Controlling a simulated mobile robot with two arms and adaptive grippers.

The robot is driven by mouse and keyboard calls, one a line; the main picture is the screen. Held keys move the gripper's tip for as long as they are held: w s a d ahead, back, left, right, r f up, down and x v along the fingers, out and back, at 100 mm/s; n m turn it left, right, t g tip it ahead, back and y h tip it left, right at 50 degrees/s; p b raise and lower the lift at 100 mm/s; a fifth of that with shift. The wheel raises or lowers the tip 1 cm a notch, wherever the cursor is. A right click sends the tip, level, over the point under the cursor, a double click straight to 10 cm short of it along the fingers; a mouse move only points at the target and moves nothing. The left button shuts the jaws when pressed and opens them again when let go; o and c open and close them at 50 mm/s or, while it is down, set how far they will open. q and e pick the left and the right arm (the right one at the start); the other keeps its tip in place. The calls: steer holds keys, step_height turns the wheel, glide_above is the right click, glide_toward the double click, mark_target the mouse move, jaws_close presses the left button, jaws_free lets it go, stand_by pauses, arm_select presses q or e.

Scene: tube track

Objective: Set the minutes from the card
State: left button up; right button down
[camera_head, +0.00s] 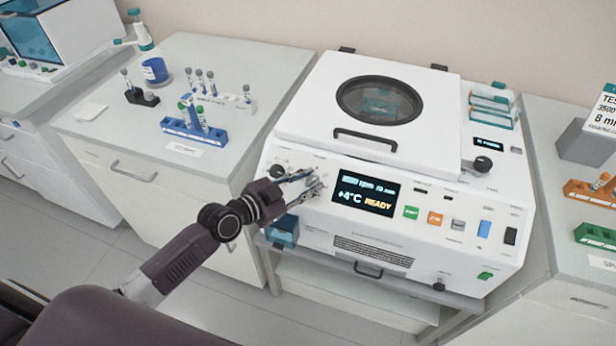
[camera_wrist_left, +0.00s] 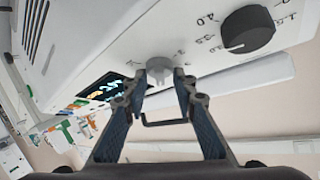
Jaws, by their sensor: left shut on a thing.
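The white centrifuge (camera_head: 310,152) has a closed lid with a round window. Its display (camera_head: 366,193) reads about 3500 rpm, a minutes figure too small to read surely, +4°C and READY. My left gripper (camera_head: 316,186) is at the panel just left of the display, shut on a small grey knob; the wrist view shows the grey knob (camera_wrist_left: 159,66) between the fingertips. A larger dark knob (camera_wrist_left: 247,30) with a numbered scale is beside it, apart from the fingers. The card (camera_head: 604,108), cut off at the right edge, reads 3500 and 8 mi. My right gripper is not in view.
The panel has green (camera_head: 411,213) and orange (camera_head: 435,218) buttons and blue and black switches right of the display. Tube racks (camera_head: 193,134) stand on the left counter. Orange (camera_head: 590,192) and green racks stand on the right counter.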

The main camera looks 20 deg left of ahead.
arm_select(q)
steer(key=n+y+p, duration=0.1)
steer(key=n+t+y+p, duration=0.1)
steer(key=n+p, duration=0.1)
steer(key=n+t+y+p, duration=0.1)
steer(key=n+p, duration=0.1)
steer(key=shift+s+d+r, duration=0.1)
steer(key=shift+d+r, duration=0.1)
steer(key=shift+d, duration=0.05)
steer(key=shift+d+f+n+t+y+p, duration=0.1)
steer(key=shift+n+t+y+p, duration=0.1)
steer(key=shift+n+y+p, duration=0.8)
steer(key=shift+f+n+t+y+p, duration=0.15)
steer(key=shift+n+y+p, duration=0.4)
steer(key=shift+n, duration=0.85)
steer(key=o, duration=1.2)
steer(key=shift+c, duration=0.2)
steer(key=v, duration=1.2)
steer(key=shift+d+f, duration=0.1)
